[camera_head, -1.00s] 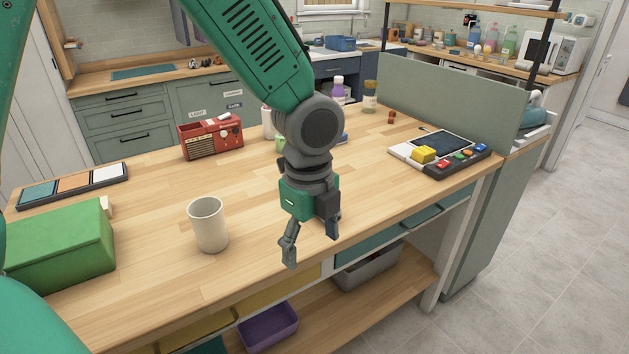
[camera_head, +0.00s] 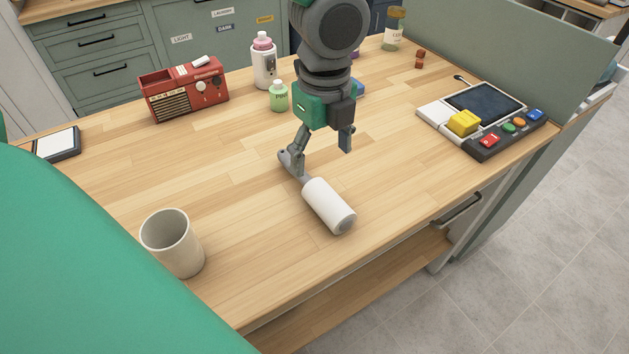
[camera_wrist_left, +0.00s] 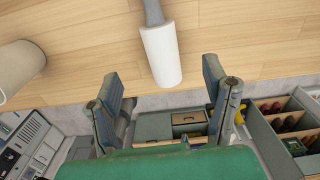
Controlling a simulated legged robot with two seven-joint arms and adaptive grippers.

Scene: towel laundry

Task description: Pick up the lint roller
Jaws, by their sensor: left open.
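The lint roller (camera_head: 329,206) lies on the wooden table, with a white cylinder toward the front edge and a grey handle pointing back and left. My left gripper (camera_head: 318,161) is open above the table, close to the handle in the head view. One fingertip overlaps the handle in that picture; I cannot tell if it touches. In the left wrist view the lint roller (camera_wrist_left: 161,55) shows beyond the two spread fingers of my left gripper (camera_wrist_left: 168,92), with nothing between them. My right gripper is not in view.
A beige cup (camera_head: 172,243) stands at the front left. A red radio (camera_head: 184,90), a white bottle (camera_head: 264,62) and a small green bottle (camera_head: 278,97) stand at the back. A tablet and button panel (camera_head: 487,120) lie at the right. Bare tabletop surrounds the roller.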

